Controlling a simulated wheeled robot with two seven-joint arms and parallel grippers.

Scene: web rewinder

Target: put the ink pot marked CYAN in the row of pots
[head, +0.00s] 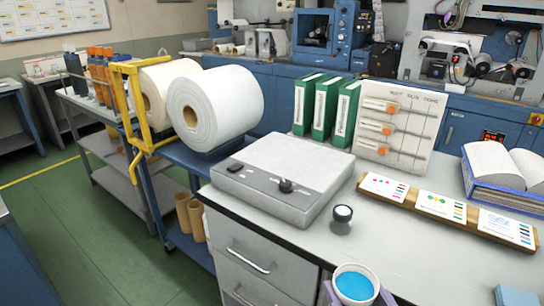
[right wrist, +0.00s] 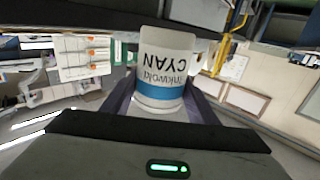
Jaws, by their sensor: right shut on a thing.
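The ink pot (head: 354,285) is a white cup with cyan ink showing in its open top, at the bottom of the head view. In the right wrist view the pot (right wrist: 165,68) shows the word CYAN upside down above a blue band. My right gripper (head: 356,294) is shut on it, with a purple-grey finger on each side. The pot is held at the near edge of the grey worktop (head: 420,250); its base is hidden in the head view. My left gripper is not in view. I cannot make out a row of pots.
White rolls (head: 215,105) stand left. The front middle worktop is clear.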

